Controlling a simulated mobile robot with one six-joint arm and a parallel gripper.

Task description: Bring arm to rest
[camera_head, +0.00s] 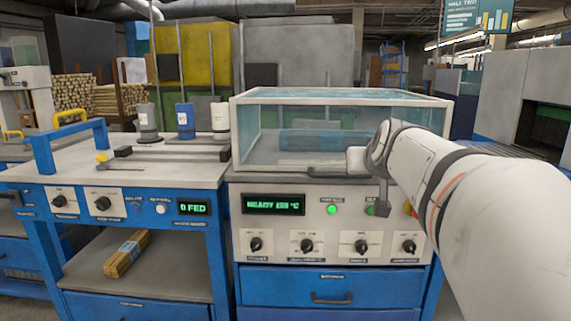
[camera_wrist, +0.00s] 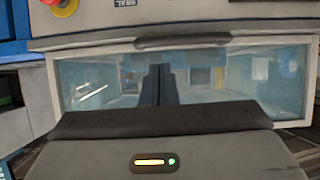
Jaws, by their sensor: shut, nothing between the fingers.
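My arm enters the head view from the right, its white links partly covering the right side of a glass-hooded machine (camera_head: 262,192). My gripper (camera_head: 383,208) points down in front of the machine's right part, beside a green lamp. In the wrist view the dark fingers of my gripper (camera_wrist: 159,70) are together, with nothing between them. The clear hood (camera_head: 275,125) is down, and it fills the middle of the wrist view (camera_wrist: 95,85). Its dark handle (camera_head: 308,172) is along the lower front edge; the handle also shows in the wrist view (camera_wrist: 183,41), apart from the fingers.
To the left stands a blue bench (camera_head: 55,172) with a blue arched guide (camera_head: 70,140) and several bottles (camera_head: 185,120) on top. A bundle of dowels (camera_head: 127,255) lies on its lower shelf. A red button (camera_wrist: 62,6) shows in the wrist view's top left corner.

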